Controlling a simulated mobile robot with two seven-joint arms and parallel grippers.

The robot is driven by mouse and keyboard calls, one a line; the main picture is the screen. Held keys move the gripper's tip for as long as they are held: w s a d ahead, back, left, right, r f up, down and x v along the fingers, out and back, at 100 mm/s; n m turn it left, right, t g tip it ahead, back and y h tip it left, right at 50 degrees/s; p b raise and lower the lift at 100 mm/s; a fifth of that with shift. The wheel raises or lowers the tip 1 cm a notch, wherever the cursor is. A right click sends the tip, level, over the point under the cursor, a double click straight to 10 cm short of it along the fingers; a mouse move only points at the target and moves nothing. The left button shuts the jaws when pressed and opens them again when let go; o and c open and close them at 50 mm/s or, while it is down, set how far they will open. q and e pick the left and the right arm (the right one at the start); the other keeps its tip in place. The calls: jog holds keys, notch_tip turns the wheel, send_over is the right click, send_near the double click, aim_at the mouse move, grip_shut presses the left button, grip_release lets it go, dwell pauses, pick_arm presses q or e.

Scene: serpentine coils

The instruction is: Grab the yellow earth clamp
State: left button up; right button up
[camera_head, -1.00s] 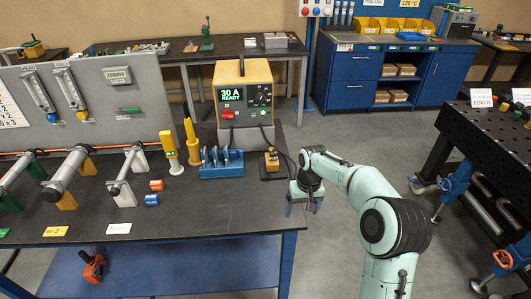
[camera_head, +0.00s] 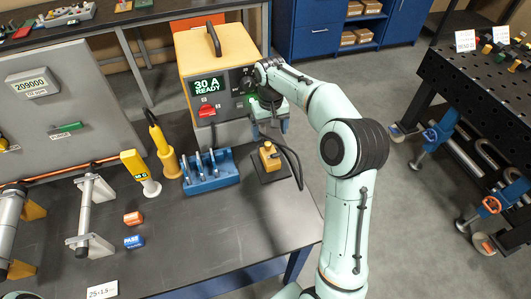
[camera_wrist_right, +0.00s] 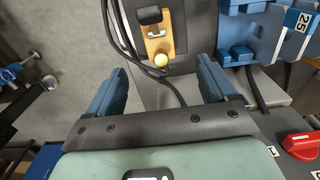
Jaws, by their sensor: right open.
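The yellow earth clamp (camera_head: 269,156) sits on a small dark plate at the right end of the black table, in front of the orange welding power source (camera_head: 208,70). In the right wrist view the clamp (camera_wrist_right: 158,36) shows at the top middle, with a black top part and a round yellow knob. My right gripper (camera_head: 270,130) is open and empty, above the clamp and in front of the power source. In the wrist view its blue fingers (camera_wrist_right: 162,72) are spread apart, with the clamp beyond the gap between them. My left gripper is out of view.
A blue rack (camera_head: 211,177) with several grey pieces stands left of the clamp. A yellow torch (camera_head: 163,148) and a yellow bottle-like item (camera_head: 140,173) are farther left. Black cables (camera_head: 293,165) run beside the clamp's right side.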

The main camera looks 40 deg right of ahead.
send_over(270, 151)
jog(key=s+a, duration=0.1)
jog(key=s, duration=0.1)
notch_tip(270, 151, down, 5)
jog(key=shift+w+f, duration=0.3)
jog(key=shift+f, duration=0.25)
notch_tip(270, 151, down, 5)
jog(key=shift+w, duration=0.1)
jog(key=shift+d+r, duration=0.1)
jog(key=shift+r, duration=0.05)
grip_shut()
